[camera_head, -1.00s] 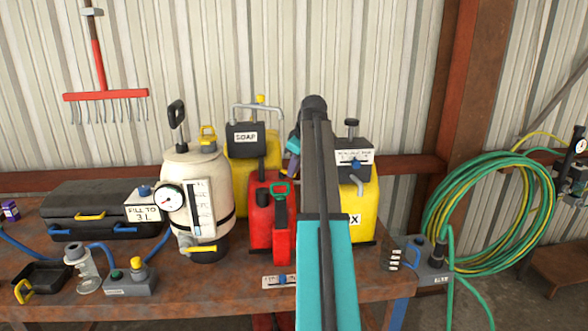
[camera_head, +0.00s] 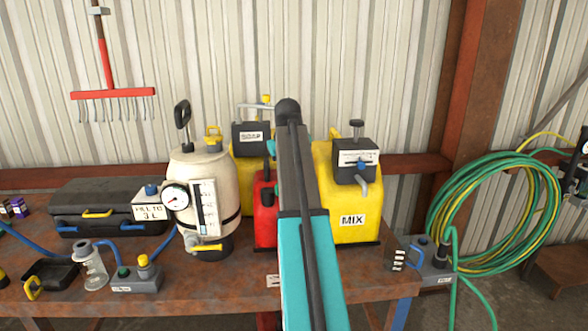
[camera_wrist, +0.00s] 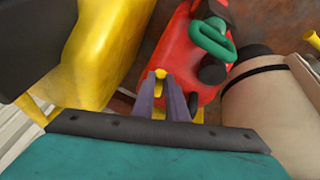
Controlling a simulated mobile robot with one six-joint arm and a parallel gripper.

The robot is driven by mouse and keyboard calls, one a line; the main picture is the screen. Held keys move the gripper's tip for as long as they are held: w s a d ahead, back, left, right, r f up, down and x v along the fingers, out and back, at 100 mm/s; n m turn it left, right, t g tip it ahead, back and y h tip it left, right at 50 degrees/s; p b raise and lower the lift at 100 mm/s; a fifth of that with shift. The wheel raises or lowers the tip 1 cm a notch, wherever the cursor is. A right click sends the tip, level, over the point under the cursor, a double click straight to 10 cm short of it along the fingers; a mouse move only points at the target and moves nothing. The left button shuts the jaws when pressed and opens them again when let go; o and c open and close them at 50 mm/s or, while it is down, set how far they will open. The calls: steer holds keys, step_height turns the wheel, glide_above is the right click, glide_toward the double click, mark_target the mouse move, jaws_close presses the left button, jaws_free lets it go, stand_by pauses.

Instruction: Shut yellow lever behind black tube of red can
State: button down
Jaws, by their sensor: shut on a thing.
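The red can (camera_head: 264,222) stands on the bench, partly hidden behind my arm in the head view. In the wrist view the red can (camera_wrist: 184,50) shows its green ring (camera_wrist: 212,40) and a dark round part (camera_wrist: 212,73); I cannot tell if that part is the black tube. My gripper (camera_wrist: 161,77), with purple fingers, is beside the can. It is shut on a small yellow part between the fingers, which looks like the yellow lever (camera_wrist: 159,98). In the head view my arm hides the gripper and the lever.
The yellow MIX container (camera_head: 345,205) stands right of my arm, and the yellow soap container (camera_head: 248,172) stands behind the red can. The cream sprayer tank (camera_head: 203,190) is close on the left. A black case (camera_head: 98,198) lies farther left. A green hose coil (camera_head: 470,200) hangs at the right.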

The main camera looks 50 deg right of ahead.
steer(key=shift+w+a+m+g+h, duration=0.2)
steer(key=shift+w+a+m+g, duration=0.1)
steer(key=shift+m, duration=0.45)
steer(key=shift+w+a+m+g+h, duration=0.2)
steer(key=shift+a+m, duration=0.05)
steer(key=shift+m, duration=0.5)
steer(key=shift+a, duration=0.1)
steer(key=c, duration=1.8)
jaws_free()
steer(key=shift+o, duration=0.2)
steer(key=shift+p, duration=0.3)
steer(key=p+v, duration=0.8)
steer(key=v, duration=0.5)
steer(key=shift+r, duration=0.4)
steer(key=shift+s+a, duration=0.1)
steer(key=shift+a, duration=0.05)
